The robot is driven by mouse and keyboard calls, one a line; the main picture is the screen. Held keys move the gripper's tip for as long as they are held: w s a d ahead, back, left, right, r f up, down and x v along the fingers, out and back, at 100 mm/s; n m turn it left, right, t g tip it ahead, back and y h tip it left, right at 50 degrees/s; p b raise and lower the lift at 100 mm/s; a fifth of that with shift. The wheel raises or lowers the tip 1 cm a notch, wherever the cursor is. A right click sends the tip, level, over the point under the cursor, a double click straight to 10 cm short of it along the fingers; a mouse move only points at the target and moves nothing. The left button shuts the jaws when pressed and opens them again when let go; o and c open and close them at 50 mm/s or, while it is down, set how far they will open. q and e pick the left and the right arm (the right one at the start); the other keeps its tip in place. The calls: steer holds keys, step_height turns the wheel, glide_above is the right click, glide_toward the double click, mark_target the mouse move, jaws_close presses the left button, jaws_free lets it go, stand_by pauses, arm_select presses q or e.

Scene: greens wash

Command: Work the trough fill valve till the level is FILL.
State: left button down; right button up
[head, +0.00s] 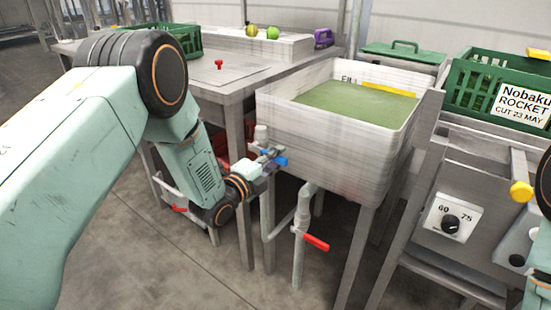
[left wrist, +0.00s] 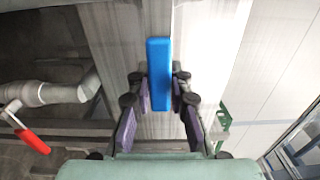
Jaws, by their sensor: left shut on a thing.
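The trough (head: 325,130) is a pale grey box on legs with green water (head: 355,102) in it. The word FILL (head: 349,79) and a yellow strip (head: 388,90) are on its inner back wall. The water surface lies close to the strip; I cannot tell whether it touches it. The fill valve's blue handle (head: 281,161) is at the trough's left side. My left gripper (head: 268,164) is shut on this handle. In the left wrist view the blue handle (left wrist: 159,70) stands between the two fingers. My right gripper is out of view.
A red-handled valve (head: 316,242) sits on the pipe below the trough. A bench (head: 150,62) stands left, with a green crate and a red knob (head: 219,64). A dial panel (head: 450,220) and a labelled green crate (head: 475,85) stand right. The front floor is clear.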

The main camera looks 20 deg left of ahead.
arm_select(q)
steer(key=shift+r+n+p, duration=0.8)
steer(key=shift+n+p, duration=0.1)
steer(key=shift+p, duration=0.15)
steer(key=shift+a+r+n+p, duration=0.2)
steer(key=shift+r+n+p, duration=0.25)
steer(key=shift+n+p, duration=0.35)
steer(key=c, duration=1.2)
jaws_free()
steer(key=v, duration=1.2)
